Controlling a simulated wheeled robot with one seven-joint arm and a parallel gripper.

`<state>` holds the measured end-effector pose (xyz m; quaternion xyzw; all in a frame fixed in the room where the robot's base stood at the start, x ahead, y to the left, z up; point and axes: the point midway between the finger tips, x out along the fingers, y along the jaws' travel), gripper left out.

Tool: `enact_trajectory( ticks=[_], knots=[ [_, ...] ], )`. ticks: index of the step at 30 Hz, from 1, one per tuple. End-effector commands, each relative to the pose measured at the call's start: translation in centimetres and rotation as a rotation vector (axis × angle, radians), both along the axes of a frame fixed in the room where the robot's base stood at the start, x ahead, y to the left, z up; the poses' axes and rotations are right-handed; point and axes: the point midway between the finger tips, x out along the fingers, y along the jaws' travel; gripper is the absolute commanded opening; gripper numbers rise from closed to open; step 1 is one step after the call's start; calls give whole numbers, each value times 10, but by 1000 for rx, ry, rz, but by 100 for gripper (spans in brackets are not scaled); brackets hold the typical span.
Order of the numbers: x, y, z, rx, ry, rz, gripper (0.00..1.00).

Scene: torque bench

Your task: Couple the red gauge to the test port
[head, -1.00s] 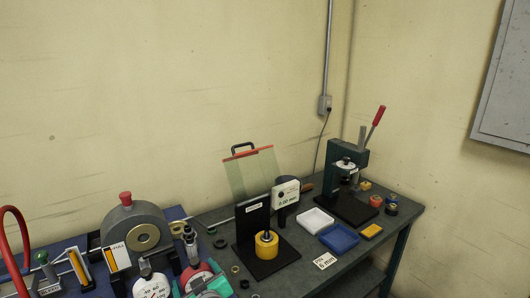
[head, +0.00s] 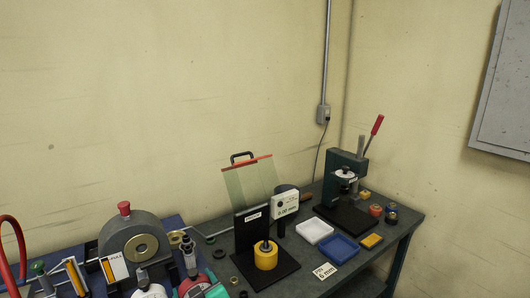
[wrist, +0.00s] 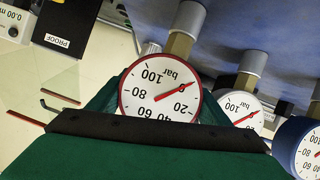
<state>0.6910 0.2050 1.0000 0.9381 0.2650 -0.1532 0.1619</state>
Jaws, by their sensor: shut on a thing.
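The red gauge (wrist: 160,90) has a white dial marked in bar and a red rim. In the wrist view its brass and silver stem (wrist: 183,35) reaches to the top edge over the blue surface. My gripper (wrist: 150,127), green with a dark front edge, is shut on this gauge at its body. In the head view the red gauge (head: 195,284) is at the bottom edge, with teal parts of my gripper (head: 217,291) at its right. I cannot tell which fitting is the test port, nor whether the stem touches anything.
A second gauge (wrist: 243,108) and a blue-rimmed gauge (wrist: 308,150) stand close by. A grey drum with a brass ring (head: 146,247) and a metal fitting (head: 189,257) are behind. The proof stand (head: 255,222), a blue tray (head: 339,247) and a press (head: 342,180) are to the right.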

Motion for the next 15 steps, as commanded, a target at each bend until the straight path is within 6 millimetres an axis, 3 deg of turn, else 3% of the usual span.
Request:
enact_trajectory(
  ticks=[15],
  knots=[
    [1, -1, 22, 1, -3, -1, 34]
  ],
)
